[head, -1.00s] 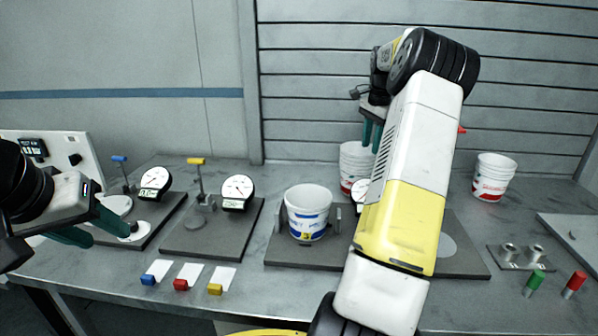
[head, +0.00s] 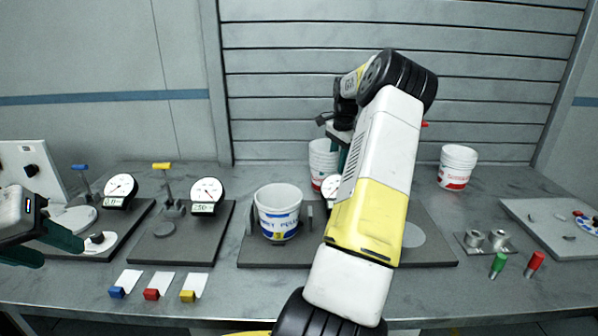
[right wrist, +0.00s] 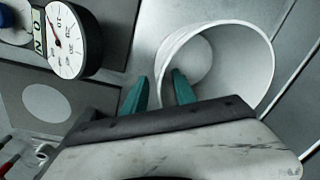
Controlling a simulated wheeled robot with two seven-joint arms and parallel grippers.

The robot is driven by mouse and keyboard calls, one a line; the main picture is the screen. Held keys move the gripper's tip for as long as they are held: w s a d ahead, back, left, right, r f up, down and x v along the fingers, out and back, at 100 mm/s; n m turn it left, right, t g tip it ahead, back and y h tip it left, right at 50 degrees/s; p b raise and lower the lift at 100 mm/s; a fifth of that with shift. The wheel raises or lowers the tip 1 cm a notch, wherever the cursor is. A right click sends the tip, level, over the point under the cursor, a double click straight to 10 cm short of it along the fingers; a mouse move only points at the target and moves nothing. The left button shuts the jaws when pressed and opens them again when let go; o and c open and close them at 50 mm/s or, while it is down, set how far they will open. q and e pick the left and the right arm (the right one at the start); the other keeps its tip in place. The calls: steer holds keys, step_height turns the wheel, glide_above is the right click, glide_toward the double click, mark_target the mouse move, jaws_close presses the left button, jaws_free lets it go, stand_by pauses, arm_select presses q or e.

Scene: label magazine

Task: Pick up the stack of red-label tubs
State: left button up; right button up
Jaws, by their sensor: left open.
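A white red-label tub stack (head: 322,160) stands at the back of the bench, partly hidden behind my right arm and a dial gauge. A second white stack with a red label (head: 457,168) stands at the back right, clear of both grippers. My right gripper (head: 343,158) is mostly hidden by my own arm in the head view. In the right wrist view its green fingers (right wrist: 160,92) are apart at the near rim of a white tub (right wrist: 225,50), one outside the rim and one over the opening; contact cannot be told. My left gripper (head: 62,248) is open and empty at the left edge.
A blue-label tub (head: 278,212) stands on a dark plate in the middle. Dial gauges (head: 207,195) stand on plates to the left, and one gauge (right wrist: 72,38) is close beside my right gripper. Coloured blocks (head: 151,294) lie in front. Green and red pegs (head: 535,264) are at right.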

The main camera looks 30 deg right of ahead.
jaws_close()
stand_by(1.3)
